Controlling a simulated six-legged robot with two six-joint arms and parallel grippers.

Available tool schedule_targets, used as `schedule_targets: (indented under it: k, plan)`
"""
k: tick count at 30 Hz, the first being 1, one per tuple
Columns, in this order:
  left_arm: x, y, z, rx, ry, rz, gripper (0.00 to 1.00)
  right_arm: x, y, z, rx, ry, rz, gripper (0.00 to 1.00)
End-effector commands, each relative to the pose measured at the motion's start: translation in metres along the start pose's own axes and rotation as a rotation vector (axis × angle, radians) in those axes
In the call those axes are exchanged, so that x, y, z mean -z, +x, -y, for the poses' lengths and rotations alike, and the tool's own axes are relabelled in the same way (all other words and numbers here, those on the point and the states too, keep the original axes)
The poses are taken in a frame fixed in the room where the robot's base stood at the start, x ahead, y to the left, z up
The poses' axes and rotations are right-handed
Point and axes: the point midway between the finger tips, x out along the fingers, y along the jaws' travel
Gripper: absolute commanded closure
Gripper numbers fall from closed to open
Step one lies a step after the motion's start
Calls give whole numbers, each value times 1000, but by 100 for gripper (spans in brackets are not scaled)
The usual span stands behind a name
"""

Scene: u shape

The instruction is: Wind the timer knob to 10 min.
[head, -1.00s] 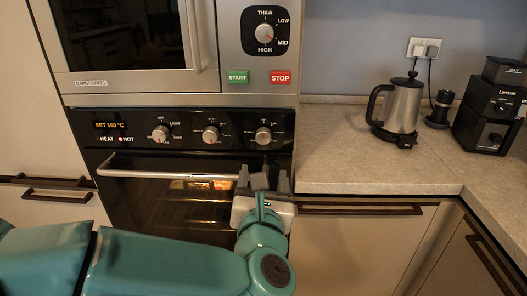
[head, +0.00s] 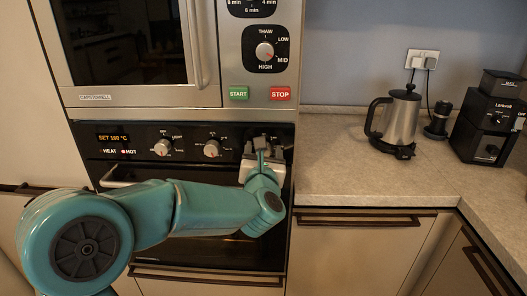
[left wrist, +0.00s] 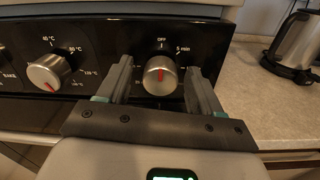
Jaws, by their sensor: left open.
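The timer knob (left wrist: 160,75) is a round silver knob on the black oven panel, marked OFF at the top and 5 min at its upper right. Its red pointer mark looks close to vertical; I cannot tell its exact setting. My left gripper (left wrist: 160,84) is open, with one finger at each side of the knob and gaps showing between fingers and knob. In the head view my left gripper (head: 266,146) is in front of the right end of the panel and hides this knob. My right gripper is not in view.
A temperature knob (left wrist: 48,72) is left of the timer knob. The oven handle (head: 112,181) runs below the panel, behind my arm. The microwave (head: 140,96) is above. A kettle (head: 402,118) and a black grinder (head: 489,120) stand on the counter (head: 340,165) at right.

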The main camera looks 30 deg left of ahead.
Motion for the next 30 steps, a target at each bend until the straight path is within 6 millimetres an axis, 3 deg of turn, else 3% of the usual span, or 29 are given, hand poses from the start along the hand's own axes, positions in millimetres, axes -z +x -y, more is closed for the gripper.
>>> schedule_targets:
  k: [5, 10, 20, 30]
  plan:
    - [0, 0, 1, 1, 1, 0, 35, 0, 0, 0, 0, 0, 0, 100]
    - [0, 0, 1, 0, 1, 0, 90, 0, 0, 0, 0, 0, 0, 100]
    - [1, -1, 1, 0, 31, 1, 91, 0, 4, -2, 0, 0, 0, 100]
    - [3, -1, 2, -1, 246, 7, 91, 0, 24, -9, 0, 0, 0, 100]
